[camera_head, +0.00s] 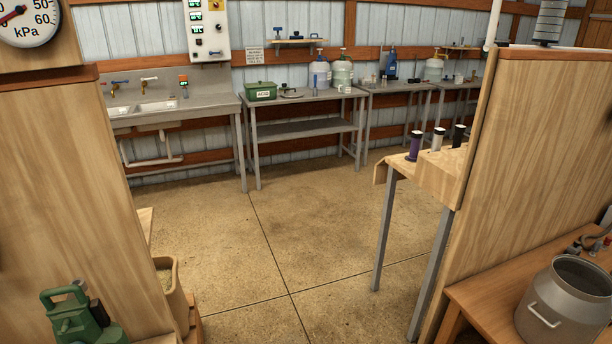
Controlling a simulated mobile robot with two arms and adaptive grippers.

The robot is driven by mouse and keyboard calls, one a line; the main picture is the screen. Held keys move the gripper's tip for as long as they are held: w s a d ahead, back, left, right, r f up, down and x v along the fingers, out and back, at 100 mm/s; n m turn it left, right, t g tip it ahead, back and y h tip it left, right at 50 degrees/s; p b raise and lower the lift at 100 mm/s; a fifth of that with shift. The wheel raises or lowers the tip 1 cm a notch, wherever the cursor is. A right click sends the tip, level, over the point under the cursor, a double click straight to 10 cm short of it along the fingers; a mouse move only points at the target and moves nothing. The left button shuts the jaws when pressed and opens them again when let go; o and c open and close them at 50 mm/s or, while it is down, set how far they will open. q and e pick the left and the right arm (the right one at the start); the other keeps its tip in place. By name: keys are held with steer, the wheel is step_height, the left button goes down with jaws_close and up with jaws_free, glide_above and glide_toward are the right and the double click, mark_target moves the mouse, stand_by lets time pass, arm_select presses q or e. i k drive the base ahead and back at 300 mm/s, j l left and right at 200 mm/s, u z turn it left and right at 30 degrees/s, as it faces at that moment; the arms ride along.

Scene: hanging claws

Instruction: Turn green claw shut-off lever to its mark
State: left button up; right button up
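I cannot make out a green claw, its shut-off lever or a mark in this view. A green machine with a handle on top (80,315) stands at the bottom left, cut off by the lower edge; I cannot tell that it is a claw. Neither of my grippers is in view.
Wooden partitions stand at left (70,180) and right (540,150), with open concrete floor (290,230) between. A metal pail (565,312) stands on a low wooden bench at right. A sink (160,106) and metal tables (305,103) line the back wall.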

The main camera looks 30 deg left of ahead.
mark_target(105, 320)
steer(key=i+l+u, duration=0.1)
steer(key=i+u, duration=0.2)
steer(key=i, duration=0.2)
steer(key=i+l+u, duration=0.25)
steer(key=i, duration=0.25)
steer(key=i+u, duration=0.2)
steer(key=u, duration=0.25)
steer(key=i+u, duration=0.2)
steer(key=u, duration=0.25)
steer(key=i+l+u, duration=0.15)
steer(key=u, duration=0.35)
steer(key=i+l+u, duration=0.2)
steer(key=u, duration=0.25)
